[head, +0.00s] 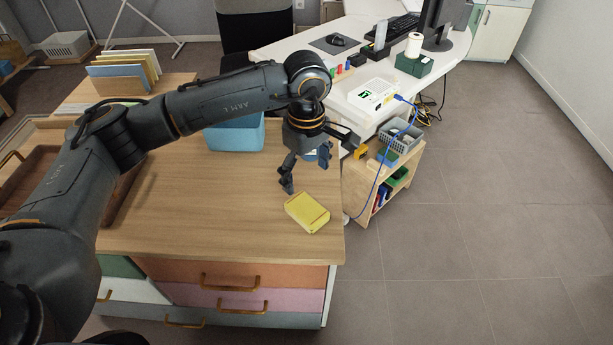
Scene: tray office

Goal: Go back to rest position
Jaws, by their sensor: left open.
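My left arm reaches in from the left over the wooden cabinet top (190,210). My left gripper (306,170) hangs above the right part of that top, with its fingers spread and nothing between them. A yellow box-like object (307,212) lies on the top near its right front corner, just in front of the gripper and apart from it as far as I can tell. My right gripper is out of the picture.
A blue bin (236,136) stands behind the arm, partly hidden. A brown wooden tray (27,180) is at the left, behind my arm. A file rack (120,80) stands at the back left. A white desk and small shelf cart (397,182) stand at the right; the floor beyond is clear.

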